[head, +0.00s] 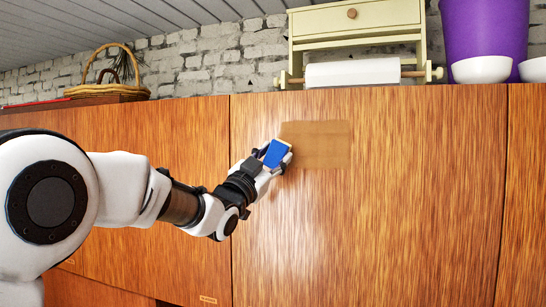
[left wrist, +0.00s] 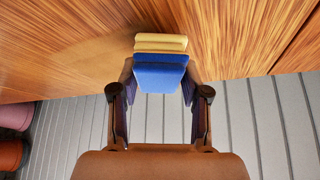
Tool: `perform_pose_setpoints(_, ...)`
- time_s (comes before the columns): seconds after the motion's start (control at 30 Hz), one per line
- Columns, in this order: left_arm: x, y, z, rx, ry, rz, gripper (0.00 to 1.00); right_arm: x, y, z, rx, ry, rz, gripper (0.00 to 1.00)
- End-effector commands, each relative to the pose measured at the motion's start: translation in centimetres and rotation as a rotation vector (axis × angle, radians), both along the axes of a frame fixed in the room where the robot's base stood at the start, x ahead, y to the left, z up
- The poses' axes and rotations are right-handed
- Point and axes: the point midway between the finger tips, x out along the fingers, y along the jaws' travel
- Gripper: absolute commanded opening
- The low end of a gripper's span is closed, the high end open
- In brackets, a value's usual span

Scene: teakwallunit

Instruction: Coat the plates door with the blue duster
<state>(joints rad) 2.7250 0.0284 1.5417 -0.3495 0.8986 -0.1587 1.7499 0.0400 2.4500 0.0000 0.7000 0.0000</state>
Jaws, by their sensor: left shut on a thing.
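My left gripper (head: 270,160) is shut on the blue duster (head: 277,153), up against the wooden plates door (head: 400,215). In the left wrist view the blue duster (left wrist: 160,75) sits between the two fingers, with a yellowish layer on its far side towards the wood. That layer seems to touch the door, though the exact contact is hard to tell. A flat brown patch (head: 322,145) covers part of the door's upper left area, and the duster is at the patch's left edge. The rest of the door shows bare striped wood grain. My right gripper is not in view.
Above the doors stand a cream paper-roll holder (head: 355,20) with a white roll (head: 352,73), a purple pot (head: 484,35), white bowls (head: 481,69) and a wicker basket (head: 108,88). Another wooden door (head: 190,130) lies to the left. The door face is free of handles in view.

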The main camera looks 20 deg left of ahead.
Motion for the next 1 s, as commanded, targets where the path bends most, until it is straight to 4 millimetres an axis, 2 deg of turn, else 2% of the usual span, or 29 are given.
perform_pose_setpoints(0.8, 1.5, -0.1, 0.0, 0.000, -0.001, 0.000, 0.18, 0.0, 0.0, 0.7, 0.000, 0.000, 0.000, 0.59)
perform_pose_setpoints(1.0, 1.4, -1.5, -0.2, 0.001, -0.001, -0.001, 0.18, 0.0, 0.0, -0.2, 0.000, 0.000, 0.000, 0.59)
